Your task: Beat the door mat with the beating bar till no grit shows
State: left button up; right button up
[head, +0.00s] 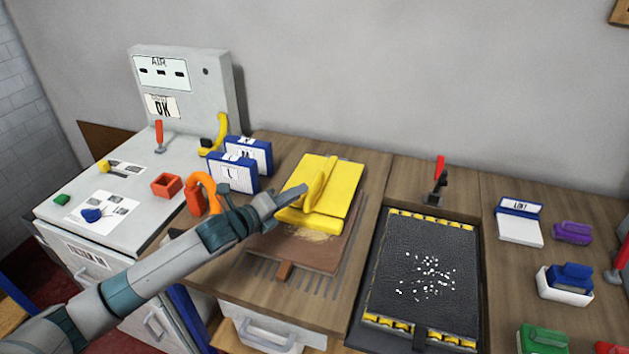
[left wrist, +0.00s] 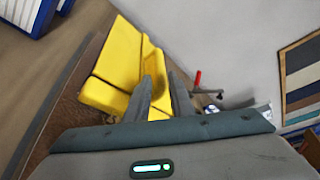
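A dark ribbed mat (head: 395,265) lies flat at the middle right with white grit (head: 428,277) scattered over its centre and lower part. A yellow block with an upright fin (head: 342,185) sits on a brown board (head: 275,248); I cannot tell if it is the beating bar. My left gripper (head: 293,193) is at the left side of the fin. In the left wrist view the left gripper's fingers (left wrist: 160,90) stand apart, with the yellow block (left wrist: 120,55) just beyond and partly between them; no firm hold shows. My right gripper is not in view.
Yellow-black strips (head: 398,328) edge the mat's bed, with a red-handled clamp (head: 437,180) behind it. Blue-and-white boxes (head: 235,172) and an orange clamp (head: 200,190) stand left of the board. Purple (head: 572,232), blue (head: 570,275) and green (head: 543,340) blocks lie at the right.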

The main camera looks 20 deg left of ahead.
aim_at(312, 183)
pick_arm(q)
jog(key=p+x, duration=0.1)
jog(key=x, duration=0.6)
jog(key=shift+w+p, duration=0.3)
jog(key=shift+w+d+f, duration=0.15)
jog(key=shift+w+d, duration=0.15)
jog(key=shift+w, duration=0.1)
grip_shut()
